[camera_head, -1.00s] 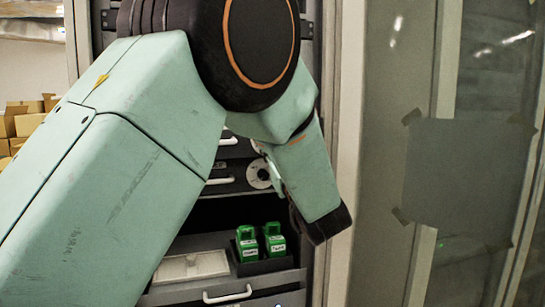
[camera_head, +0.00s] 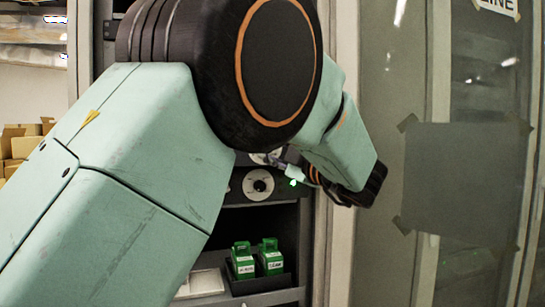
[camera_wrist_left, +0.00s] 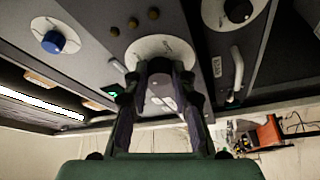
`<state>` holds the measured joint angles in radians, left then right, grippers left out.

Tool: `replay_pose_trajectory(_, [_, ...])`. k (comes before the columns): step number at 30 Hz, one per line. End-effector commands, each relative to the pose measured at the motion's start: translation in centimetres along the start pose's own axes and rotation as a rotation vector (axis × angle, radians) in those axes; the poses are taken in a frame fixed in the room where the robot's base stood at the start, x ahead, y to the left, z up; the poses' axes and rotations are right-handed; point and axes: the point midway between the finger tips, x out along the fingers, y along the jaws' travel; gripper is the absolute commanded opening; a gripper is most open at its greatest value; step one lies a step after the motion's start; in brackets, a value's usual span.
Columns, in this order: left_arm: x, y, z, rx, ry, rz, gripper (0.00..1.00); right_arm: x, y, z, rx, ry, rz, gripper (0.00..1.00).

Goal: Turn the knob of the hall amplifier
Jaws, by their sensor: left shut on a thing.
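My left gripper (camera_wrist_left: 158,72) is shut at a white round dial plate (camera_wrist_left: 140,48) on a dark panel in the left wrist view. The fingers cover the middle of this plate, so the knob between them is mostly hidden. In the head view my left gripper (camera_head: 284,163) reaches a partly hidden dial above another white dial with a black knob (camera_head: 258,185). The wrist view also shows a blue knob (camera_wrist_left: 53,42) on the left and a dark knob (camera_wrist_left: 238,11) on the right. I cannot read which panel is the hall amplifier. My right gripper is not in view.
A green light (camera_wrist_left: 113,95) glows beside the gripped dial. A white handle (camera_wrist_left: 237,70) sticks out close by on the right. Below the panels, green boxes (camera_head: 270,262) stand in a dark tray. A glass-like partition (camera_head: 470,120) stands on the right.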

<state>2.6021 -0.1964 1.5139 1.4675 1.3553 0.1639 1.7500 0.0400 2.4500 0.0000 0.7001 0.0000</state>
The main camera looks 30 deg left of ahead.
Motion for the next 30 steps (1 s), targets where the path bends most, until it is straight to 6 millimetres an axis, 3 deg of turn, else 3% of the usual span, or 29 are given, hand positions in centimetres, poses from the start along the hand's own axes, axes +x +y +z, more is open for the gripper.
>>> replay_pose_trajectory(30, [0.2, 0.7, -0.4, -0.896, -0.001, -0.370, 0.00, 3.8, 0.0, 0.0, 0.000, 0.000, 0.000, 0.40])
